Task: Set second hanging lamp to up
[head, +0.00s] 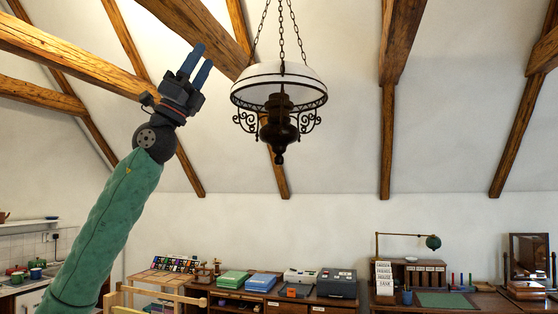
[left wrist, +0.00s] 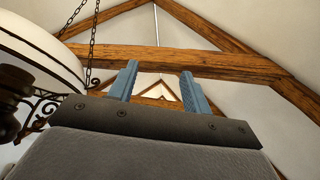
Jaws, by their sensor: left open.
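A hanging lamp (head: 280,95) with a white domed shade, scrolled dark ironwork and a dark turned body hangs on chains right of centre in the head view. Part of its shade (left wrist: 38,48) and ironwork shows at the left of the left wrist view. I see only this one lamp. My left gripper (head: 199,62) is raised to the left of the lamp, near shade height, pointing up. It is open and empty, with its two blue fingers (left wrist: 158,82) apart; it appears clear of the lamp. My right gripper is not in view.
Wooden roof beams (head: 75,58) cross the sloped ceiling; one beam (left wrist: 180,62) spans beyond the fingers. Desks with boxes, a typewriter-like case (head: 337,282) and a desk lamp (head: 433,242) line the back wall. A kitchen counter (head: 22,285) stands at lower left.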

